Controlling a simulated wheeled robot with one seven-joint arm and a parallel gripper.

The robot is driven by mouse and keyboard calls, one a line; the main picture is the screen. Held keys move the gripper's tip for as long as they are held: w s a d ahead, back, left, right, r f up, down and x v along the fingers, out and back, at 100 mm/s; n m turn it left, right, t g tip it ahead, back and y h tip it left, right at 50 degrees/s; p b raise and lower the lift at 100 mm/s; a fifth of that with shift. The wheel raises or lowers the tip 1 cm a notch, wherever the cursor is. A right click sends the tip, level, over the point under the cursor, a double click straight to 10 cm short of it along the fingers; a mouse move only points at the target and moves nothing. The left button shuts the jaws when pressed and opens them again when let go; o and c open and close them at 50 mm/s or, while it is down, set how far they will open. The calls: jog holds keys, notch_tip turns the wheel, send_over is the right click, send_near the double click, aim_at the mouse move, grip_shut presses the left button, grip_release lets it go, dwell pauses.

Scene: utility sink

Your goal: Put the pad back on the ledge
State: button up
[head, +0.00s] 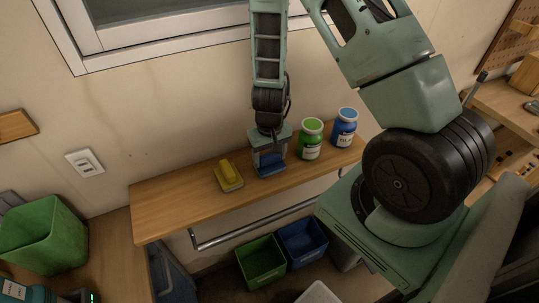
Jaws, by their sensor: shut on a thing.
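My gripper (269,155) points down over the wooden ledge (175,208) and is shut on a blue pad (270,170). The pad is at or just above the ledge's surface; I cannot tell whether it touches. The gripper hides the pad's upper part. The pad lies between a yellow sponge-like block (228,170) on its left and a green-labelled jar (311,138) on its right, apart from both.
A blue jar (344,128) stands right of the green-labelled jar. A metal rail (255,224) runs below the ledge's front edge. Green (262,262) and blue (302,242) bins sit below it. The ledge's left part is bare. A wall socket (85,163) is at left.

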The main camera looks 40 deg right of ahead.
aim_at(270, 155)
jog(key=shift+f, duration=0.1)
jog(key=o, duration=0.9)
notch_tip(270, 155, up, 12)
jog(key=s+a+r+n+y, duration=0.1)
jog(key=s+a+r+n, duration=0.15)
jog(key=a, duration=0.45)
jog(key=s+a+r+n+y, duration=0.15)
jog(key=a+r, duration=0.25)
jog(key=a, duration=0.4)
jog(key=s+a+r+n, duration=0.2)
jog(key=s, duration=0.2)
jog(key=s+a+r+n+h, duration=0.1)
jog(key=s+a+r+n, duration=0.1)
jog(key=s, duration=0.3)
jog(key=s+a+r+n+h, duration=0.1)
jog(key=s+a+r+n, duration=0.1)
jog(key=s+a+r, duration=0.1)
jog(key=shift+s+a+r+n+p, duration=0.1)
jog(key=shift+s+a+n+p, duration=0.1)
jog(key=shift+s, duration=0.2)
jog(key=shift+s+a+r+n+p, duration=0.1)
jog(key=shift+s+a+n+p, duration=0.1)
jog(key=shift+s, duration=0.2)
